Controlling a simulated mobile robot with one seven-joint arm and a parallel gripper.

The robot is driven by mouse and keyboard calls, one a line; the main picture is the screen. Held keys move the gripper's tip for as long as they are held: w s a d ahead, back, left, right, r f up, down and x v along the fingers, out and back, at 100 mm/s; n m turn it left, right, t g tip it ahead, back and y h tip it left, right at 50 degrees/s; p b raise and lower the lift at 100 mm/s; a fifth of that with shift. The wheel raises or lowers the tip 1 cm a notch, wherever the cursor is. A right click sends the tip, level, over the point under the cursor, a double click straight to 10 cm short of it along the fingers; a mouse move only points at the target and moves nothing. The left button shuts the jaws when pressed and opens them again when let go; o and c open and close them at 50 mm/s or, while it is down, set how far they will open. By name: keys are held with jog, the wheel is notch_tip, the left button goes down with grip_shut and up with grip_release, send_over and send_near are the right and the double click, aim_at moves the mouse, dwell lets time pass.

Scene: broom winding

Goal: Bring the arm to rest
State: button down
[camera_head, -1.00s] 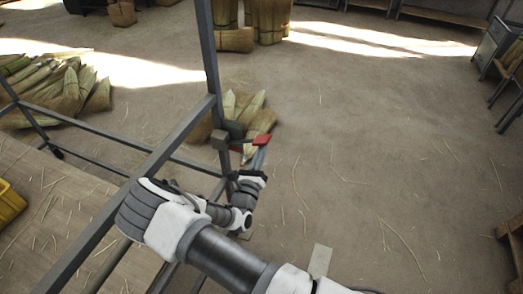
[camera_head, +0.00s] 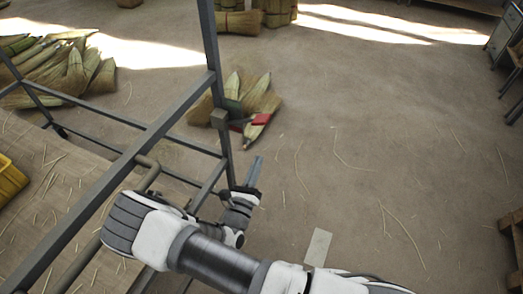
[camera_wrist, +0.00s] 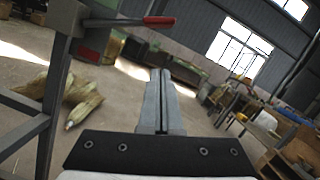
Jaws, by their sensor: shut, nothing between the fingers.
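My gripper (camera_head: 255,172) is at the end of my arm, low in the middle of the head view, beside the upright post of a grey metal frame (camera_head: 150,132). Its fingers lie together with nothing between them. In the wrist view the closed fingers (camera_wrist: 160,100) point out into the room. A red lever (camera_head: 261,119) on a small clamp at the post is a little beyond the fingertips and apart from them.
Straw broom bundles (camera_head: 243,92) lie on the floor behind the post. More bundles (camera_head: 60,68) are piled at the upper left. A yellow crate (camera_head: 10,180) sits at the left edge. A wooden pallet (camera_head: 513,228) is at the right edge. The floor at centre right is open.

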jog(key=shift+s+a+f, duration=0.1)
jog(key=shift+s, duration=0.4)
jog(key=s+d+r+m+g+h+p, duration=0.1)
jog(key=s+d+r+m+g+h, duration=0.25)
jog(key=d+r+m+g, duration=0.65)
jog(key=s+d+r+m+g+h+p, duration=0.2)
jog(key=s+d+r+m+g+h, duration=0.15)
jog(key=d+r+m+g, duration=0.75)
jog(key=s+a+r+m+t+y+p, duration=0.2)
jog(key=s+r+m+t+y, duration=0.4)
jog(key=s+r+m+y, duration=0.6)
notch_tip(320, 180, up, 5)
jog(key=s+m, duration=0.1)
jog(key=m, duration=0.3)
jog(key=shift+s+t+p, duration=0.3)
jog(key=shift+t+p, duration=0.05)
jog(key=shift+t, duration=0.05)
